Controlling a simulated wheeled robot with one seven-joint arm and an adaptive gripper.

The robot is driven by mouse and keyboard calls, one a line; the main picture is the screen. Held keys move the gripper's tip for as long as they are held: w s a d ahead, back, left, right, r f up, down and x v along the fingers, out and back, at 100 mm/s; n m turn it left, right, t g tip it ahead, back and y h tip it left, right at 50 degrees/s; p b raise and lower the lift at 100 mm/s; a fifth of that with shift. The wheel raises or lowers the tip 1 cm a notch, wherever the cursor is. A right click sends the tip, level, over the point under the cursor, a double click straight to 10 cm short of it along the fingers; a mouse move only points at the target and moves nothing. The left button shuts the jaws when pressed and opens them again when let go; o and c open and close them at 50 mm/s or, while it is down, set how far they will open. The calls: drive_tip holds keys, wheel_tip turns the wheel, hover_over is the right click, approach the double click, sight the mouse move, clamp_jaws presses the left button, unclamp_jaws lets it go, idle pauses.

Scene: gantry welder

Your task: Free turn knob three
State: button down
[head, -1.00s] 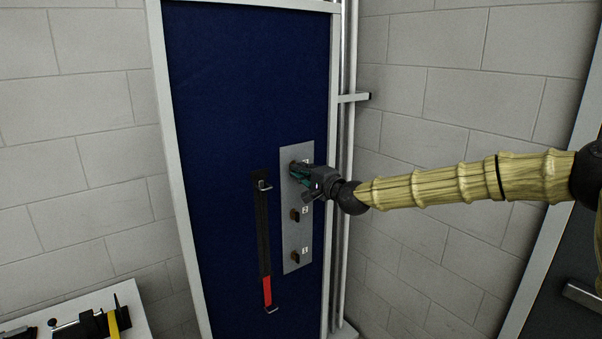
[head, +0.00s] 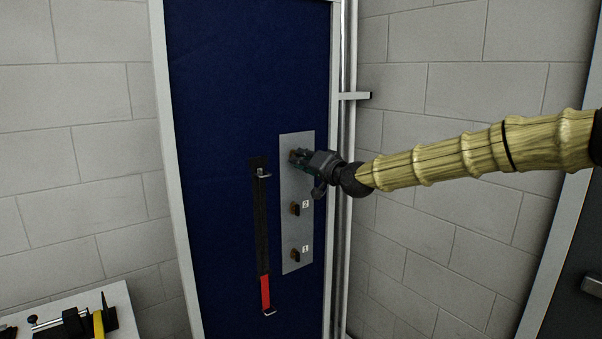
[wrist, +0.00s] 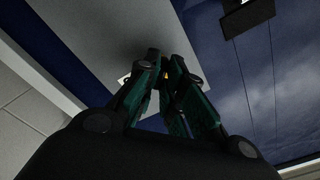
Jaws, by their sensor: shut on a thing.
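A tall grey metal plate (head: 288,232) on the blue board carries a column of turn knobs. The middle knob (head: 295,208) has a label that reads 2, and the lowest knob (head: 295,254) has a small label that is hard to read. My gripper (head: 298,157) reaches in from the right at the top of the plate and is shut on the top knob, which it mostly hides along with its label. In the wrist view my gripper's green-sided fingers (wrist: 163,82) come together around a small orange-lit bit of the knob (wrist: 165,74).
A black and red strap-like bar (head: 263,230) with metal handles hangs on the blue board (head: 230,90) just left of the plate. Vertical pipes (head: 345,110) run along the right side. A white table (head: 110,297) with tools stands at lower left.

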drive_tip(key=n+b, duration=0.6)
drive_tip(key=n, duration=0.3)
drive_tip(key=shift+f, duration=0.2)
drive_tip(key=shift+n, duration=0.4)
drive_tip(key=c, duration=1.5)
unclamp_jaws()
drive_tip(key=shift+r, duration=0.15)
drive_tip(key=shift+c, duration=0.2)
drive_tip(key=shift+s+d, duration=0.1)
drive_tip(key=v, duration=1.1)
drive_tip(key=shift+s+d, duration=0.2)
drive_tip(key=shift+s, duration=0.1)
